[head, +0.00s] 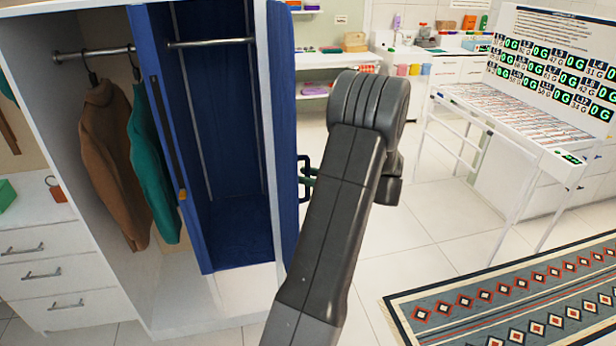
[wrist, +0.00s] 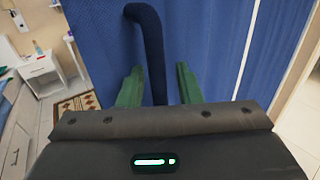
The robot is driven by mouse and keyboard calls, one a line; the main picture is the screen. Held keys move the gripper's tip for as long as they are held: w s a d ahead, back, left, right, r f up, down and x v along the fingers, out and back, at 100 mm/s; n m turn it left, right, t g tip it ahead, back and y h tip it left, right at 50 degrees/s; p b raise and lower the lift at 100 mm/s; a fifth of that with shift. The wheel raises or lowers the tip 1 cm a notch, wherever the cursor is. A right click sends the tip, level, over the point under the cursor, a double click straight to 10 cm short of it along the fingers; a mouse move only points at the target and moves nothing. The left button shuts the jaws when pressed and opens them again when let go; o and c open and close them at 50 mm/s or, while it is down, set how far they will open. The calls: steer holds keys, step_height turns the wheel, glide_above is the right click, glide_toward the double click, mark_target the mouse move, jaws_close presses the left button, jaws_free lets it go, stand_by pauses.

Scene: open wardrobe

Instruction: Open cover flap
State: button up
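A blue garment cover (head: 222,130) hangs in the open wardrobe, and I see into its empty-looking inside. Its flap (head: 283,120) stands out at the right side, edge toward the head camera. In the wrist view the flap's blue face (wrist: 215,40) fills the middle, with a dark blue bent handle (wrist: 148,35) on it. My gripper (wrist: 158,86) has two green fingers set apart, and the handle's lower part runs between them. I cannot tell whether the fingers touch it. In the head view my gripper (head: 307,180) is mostly hidden behind my arm, beside the flap's outer side.
A brown garment (head: 110,160) and a teal garment (head: 152,150) hang left of the cover from a rail (head: 95,52). White drawers (head: 45,275) stand at far left. A patterned rug (head: 510,300) and a white sloped rack (head: 515,110) are at right. Tiled floor between is clear.

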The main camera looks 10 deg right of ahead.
steer(key=b+v, duration=0.2)
steer(key=v, duration=1.1)
steer(key=shift+s+d+b, duration=0.2)
steer(key=shift+d+b, duration=0.1)
steer(key=p+x, duration=0.2)
steer(key=x, duration=1.2)
steer(key=shift+p, duration=0.35)
steer(key=shift+s, duration=0.1)
steer(key=shift+s, duration=0.1)
